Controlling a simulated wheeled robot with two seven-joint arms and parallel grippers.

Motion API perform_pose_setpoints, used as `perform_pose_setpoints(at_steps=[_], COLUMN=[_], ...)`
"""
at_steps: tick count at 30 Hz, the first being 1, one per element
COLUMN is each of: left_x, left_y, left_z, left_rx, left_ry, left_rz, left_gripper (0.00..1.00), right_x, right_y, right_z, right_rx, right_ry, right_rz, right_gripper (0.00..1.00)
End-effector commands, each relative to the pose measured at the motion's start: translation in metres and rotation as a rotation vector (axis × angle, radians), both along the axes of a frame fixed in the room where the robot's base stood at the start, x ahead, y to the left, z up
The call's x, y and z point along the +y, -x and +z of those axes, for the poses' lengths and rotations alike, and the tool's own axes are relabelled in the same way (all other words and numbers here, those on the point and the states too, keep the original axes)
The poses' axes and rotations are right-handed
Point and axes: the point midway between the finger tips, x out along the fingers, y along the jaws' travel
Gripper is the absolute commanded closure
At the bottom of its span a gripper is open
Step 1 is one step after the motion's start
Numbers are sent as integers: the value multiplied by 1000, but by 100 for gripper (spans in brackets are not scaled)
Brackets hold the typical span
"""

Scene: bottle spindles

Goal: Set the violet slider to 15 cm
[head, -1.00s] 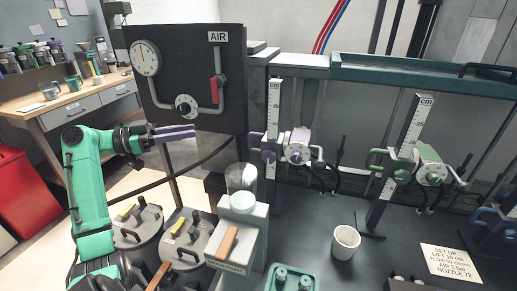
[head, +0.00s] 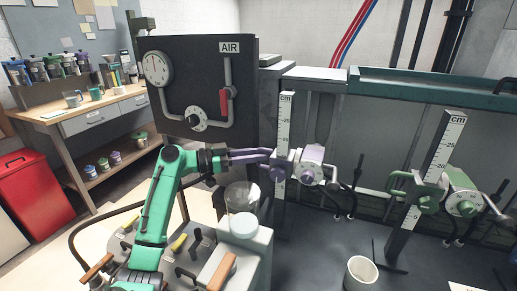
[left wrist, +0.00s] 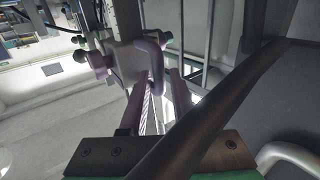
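The violet slider (head: 280,167) sits on an upright post with a white cm scale (head: 286,120), below the 25 mark; its exact height is not readable. A grey clamp body with a violet knob (head: 307,175) adjoins it on the right. My left gripper (head: 268,155) reaches it from the left, with its violet-tinted fingers at the slider's left side. In the left wrist view, the fingers (left wrist: 157,95) are apart, with the slider's violet loop handle (left wrist: 157,68) at their tips. I cannot tell if they touch it. My right gripper is out of view.
A green slider (head: 428,198) is on a second scale post to the right. A black AIR panel (head: 200,90) stands behind my left arm. A clear-domed device (head: 243,228) is below the gripper, and a white cup (head: 361,273) stands on the dark bench.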

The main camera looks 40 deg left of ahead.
Motion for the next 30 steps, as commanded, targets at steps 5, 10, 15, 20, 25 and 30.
perform_pose_setpoints(at_steps=[5,10,15,20,25,30], left_x=[-5,-5,-5,-5,-4,-4], left_y=[-6,-6,-6,-6,-6,-6], left_z=[-1,-1,-1,-1,-1,-1], left_rx=[0,0,0,0,1,1], left_ry=[0,0,0,0,-1,-1], left_rz=[0,0,0,0,0,0], left_gripper=[70,78,100,100,100,100], right_x=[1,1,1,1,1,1], right_y=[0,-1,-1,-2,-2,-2], right_z=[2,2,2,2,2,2], right_rx=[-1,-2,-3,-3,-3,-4], right_ry=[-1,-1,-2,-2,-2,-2], right_rz=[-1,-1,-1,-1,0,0], right_gripper=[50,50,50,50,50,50])
